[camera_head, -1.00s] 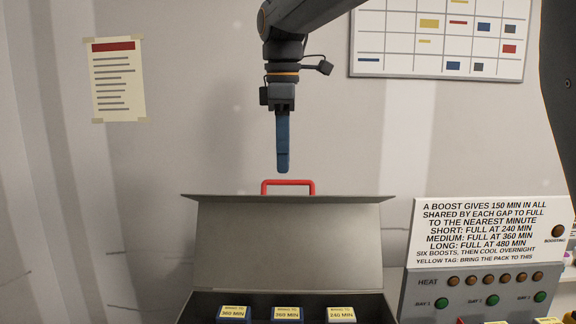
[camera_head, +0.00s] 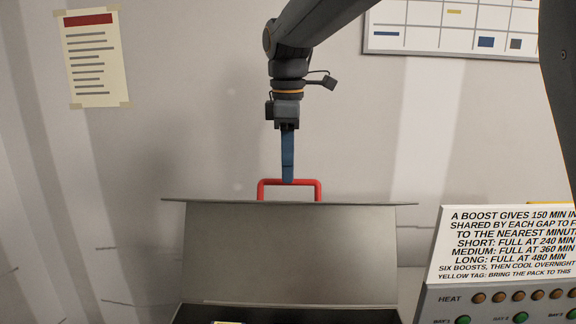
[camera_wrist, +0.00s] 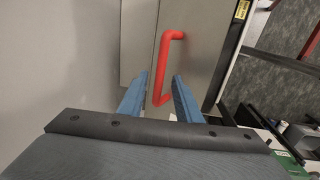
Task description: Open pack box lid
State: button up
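The pack box lid (camera_head: 290,250) is a grey panel standing raised at the back of the dark pack box (camera_head: 290,314). A red handle (camera_head: 262,188) sticks up from the lid's top edge. My gripper (camera_head: 288,181) points down, with its blue fingertips at the handle's top bar. In the wrist view, the gripper (camera_wrist: 159,78) has its two blue fingers spread apart. The red handle (camera_wrist: 166,60) shows between and beyond them, with a visible gap on each side. The lid's grey face (camera_wrist: 197,50) lies beside the handle.
A white sign (camera_head: 510,240) stands on a heat panel (camera_head: 485,308) with buttons, right of the box. A plain wall with a paper notice (camera_head: 93,58) and a chart (camera_head: 450,35) is behind. The space left of the box looks clear.

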jog(key=shift+w+f, duration=0.1)
jog(key=shift+f, duration=0.75)
grip_shut()
